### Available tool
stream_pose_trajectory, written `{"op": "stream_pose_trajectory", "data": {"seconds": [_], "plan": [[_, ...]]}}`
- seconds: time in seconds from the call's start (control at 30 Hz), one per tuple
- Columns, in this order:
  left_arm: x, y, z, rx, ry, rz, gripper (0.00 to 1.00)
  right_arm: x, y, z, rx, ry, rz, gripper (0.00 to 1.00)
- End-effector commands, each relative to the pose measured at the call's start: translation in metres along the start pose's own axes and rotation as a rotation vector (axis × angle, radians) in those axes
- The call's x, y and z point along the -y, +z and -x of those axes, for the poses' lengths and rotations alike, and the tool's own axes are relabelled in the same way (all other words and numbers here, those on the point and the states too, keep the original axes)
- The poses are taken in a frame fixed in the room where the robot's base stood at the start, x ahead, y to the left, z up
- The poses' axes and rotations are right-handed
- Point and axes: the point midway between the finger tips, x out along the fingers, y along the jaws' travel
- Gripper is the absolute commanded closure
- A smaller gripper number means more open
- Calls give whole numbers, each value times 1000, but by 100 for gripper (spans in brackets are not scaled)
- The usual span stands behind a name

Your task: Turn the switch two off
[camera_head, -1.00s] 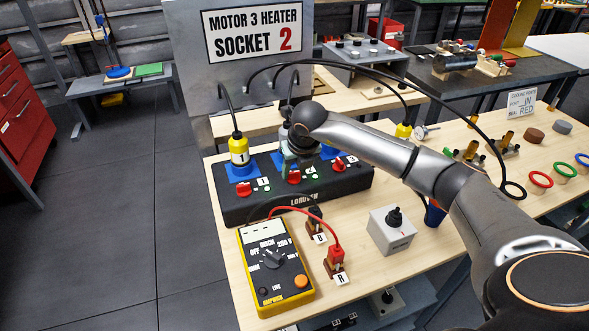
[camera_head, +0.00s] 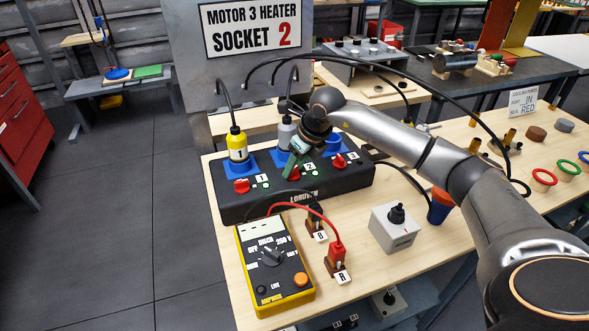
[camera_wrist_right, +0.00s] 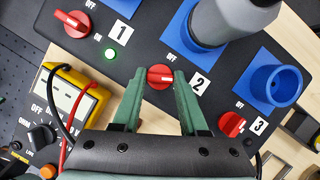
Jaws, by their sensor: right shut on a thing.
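The red switch two (camera_wrist_right: 160,77) sits on the black panel (camera_wrist_right: 140,62) beside label 2, below the grey plug's socket in the right wrist view. My right gripper (camera_wrist_right: 159,83) has its green fingers on either side of this knob, closed on it. The knob's white mark lies roughly level in that view. In the head view my right gripper (camera_head: 292,167) reaches down to the middle of the panel from the right and largely hides the knob. My left gripper is not in view.
Red switches one (camera_wrist_right: 73,23) and three (camera_wrist_right: 232,124) flank it. A green lamp (camera_wrist_right: 110,53) glows by switch one. A yellow plug (camera_head: 237,144) and grey plug (camera_head: 285,131) stand in sockets. The yellow meter (camera_head: 275,265) and grey box (camera_head: 394,229) stand in front.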

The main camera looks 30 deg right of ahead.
Motion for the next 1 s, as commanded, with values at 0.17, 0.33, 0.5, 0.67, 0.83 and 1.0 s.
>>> {"op": "stream_pose_trajectory", "data": {"seconds": [0.17,0.33,0.5,0.67,0.83,1.0], "plan": [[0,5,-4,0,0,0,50,2,1,0,4,64,151,100],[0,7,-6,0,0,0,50,3,2,0,4,126,302,100],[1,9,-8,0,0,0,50,4,2,0,4,188,450,100],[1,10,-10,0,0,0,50,4,3,0,5,246,591,100],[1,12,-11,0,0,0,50,5,4,0,5,302,729,100],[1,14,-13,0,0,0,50,5,4,0,4,350,845,100]]}}
